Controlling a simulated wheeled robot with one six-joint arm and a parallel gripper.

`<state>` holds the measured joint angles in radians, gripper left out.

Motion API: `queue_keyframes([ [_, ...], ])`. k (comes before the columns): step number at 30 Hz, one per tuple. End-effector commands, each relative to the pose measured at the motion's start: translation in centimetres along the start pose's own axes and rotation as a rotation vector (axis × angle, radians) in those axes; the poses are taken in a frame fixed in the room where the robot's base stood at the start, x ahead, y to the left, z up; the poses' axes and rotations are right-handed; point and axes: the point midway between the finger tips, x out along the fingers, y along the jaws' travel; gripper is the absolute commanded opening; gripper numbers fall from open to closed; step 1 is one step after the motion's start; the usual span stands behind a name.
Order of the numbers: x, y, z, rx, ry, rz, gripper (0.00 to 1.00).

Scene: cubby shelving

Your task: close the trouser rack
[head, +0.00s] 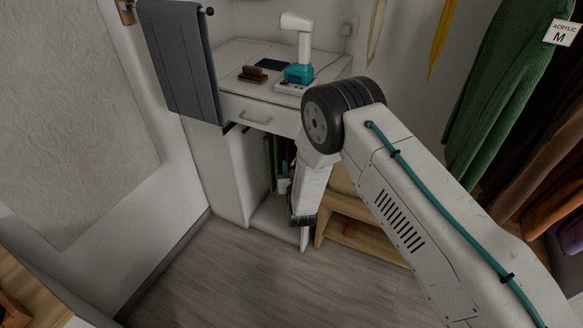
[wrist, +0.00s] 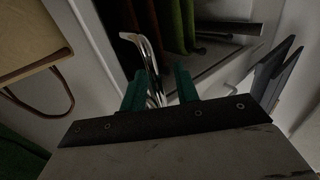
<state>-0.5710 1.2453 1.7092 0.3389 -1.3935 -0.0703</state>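The trouser rack shows in the lower opening of the white cabinet, with green and dark trousers (head: 279,160) hanging in it; my arm hides part of it in the head view. A bent chrome bar (wrist: 148,58) runs down between the two green fingers of my gripper (wrist: 160,84). The fingers stand apart, with a gap visible beside the bar; I cannot tell whether either touches it. In the head view the fingertips are hidden behind my wrist.
A drawer (head: 258,117) with a handle sits above the opening. A teal-and-white device (head: 298,74) and a brown block (head: 253,74) stand on top. A wooden unit (head: 360,237) is right of the opening. Grey cloth (head: 178,62) hangs at left. The floor in front is clear.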

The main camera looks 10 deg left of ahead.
Motion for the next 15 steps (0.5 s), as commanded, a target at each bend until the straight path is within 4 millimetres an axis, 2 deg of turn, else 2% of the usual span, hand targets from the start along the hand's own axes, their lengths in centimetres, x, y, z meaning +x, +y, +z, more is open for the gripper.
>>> queue_keyframes([
  [3,-0.02,0.0,0.01,0.0,0.0,0.0,0.28],
  [6,-0.03,0.0,0.01,0.0,0.0,0.0,0.0],
  [12,0.06,0.07,0.01,0.0,0.0,0.0,0.0],
  [15,0.83,0.63,0.02,0.001,0.001,0.003,0.0],
])
